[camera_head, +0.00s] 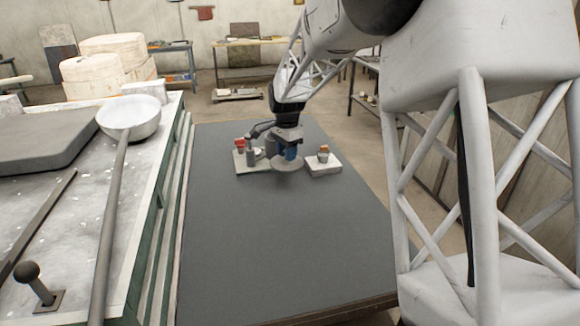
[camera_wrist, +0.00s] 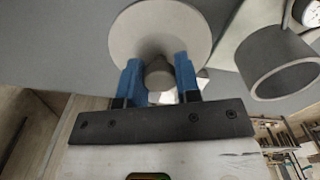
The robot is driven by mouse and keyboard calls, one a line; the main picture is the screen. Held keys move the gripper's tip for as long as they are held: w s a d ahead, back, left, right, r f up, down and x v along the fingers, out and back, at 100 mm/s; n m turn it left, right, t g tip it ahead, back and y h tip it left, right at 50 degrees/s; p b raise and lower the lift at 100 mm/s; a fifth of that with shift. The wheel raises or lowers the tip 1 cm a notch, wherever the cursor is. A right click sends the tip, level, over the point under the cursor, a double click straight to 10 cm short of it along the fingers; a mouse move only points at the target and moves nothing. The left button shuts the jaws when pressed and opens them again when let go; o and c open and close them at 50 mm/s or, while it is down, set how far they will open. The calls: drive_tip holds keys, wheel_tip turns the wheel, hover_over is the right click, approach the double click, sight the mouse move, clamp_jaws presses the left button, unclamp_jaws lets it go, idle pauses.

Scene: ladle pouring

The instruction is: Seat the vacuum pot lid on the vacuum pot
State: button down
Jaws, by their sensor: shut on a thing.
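The vacuum pot lid is a pale grey disc (camera_wrist: 196,28) with a round knob in its middle. My gripper (camera_wrist: 159,78), with blue fingers, is shut on this knob. In the head view, my gripper (camera_head: 290,152) holds the lid (camera_head: 287,165) level, low over the dark table; I cannot tell the exact gap below it. The vacuum pot (camera_wrist: 281,60) is a grey, open-topped cylinder to the right of the lid in the wrist view. The lid is beside the pot, apart from it. In the head view the pot is small and partly unclear among items on the left plate.
A pale plate (camera_head: 241,168) with small items, one red-topped, lies left of my gripper. A white block (camera_head: 324,168) bearing a small orange-brown item stands close on the right. The near part of the dark table (camera_head: 275,240) is clear. A ladle (camera_head: 131,119) lies on the left bench.

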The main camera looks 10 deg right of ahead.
drive_tip(key=w+r, duration=0.3)
drive_tip(key=w, duration=0.7)
drive_tip(key=w+d+r, duration=0.1)
drive_tip(key=w+r, duration=0.2)
drive_tip(key=w, duration=0.7)
drive_tip(key=shift+w+d+f, duration=0.1)
drive_tip(key=shift+f, duration=0.1)
drive_tip(key=shift+f, duration=2.25)
drive_tip(key=shift+f, duration=0.45)
idle(1.4)
drive_tip(key=shift+c, duration=1.4)
unclamp_jaws()
drive_tip(key=shift+f, duration=0.1)
drive_tip(key=shift+r, duration=0.2)
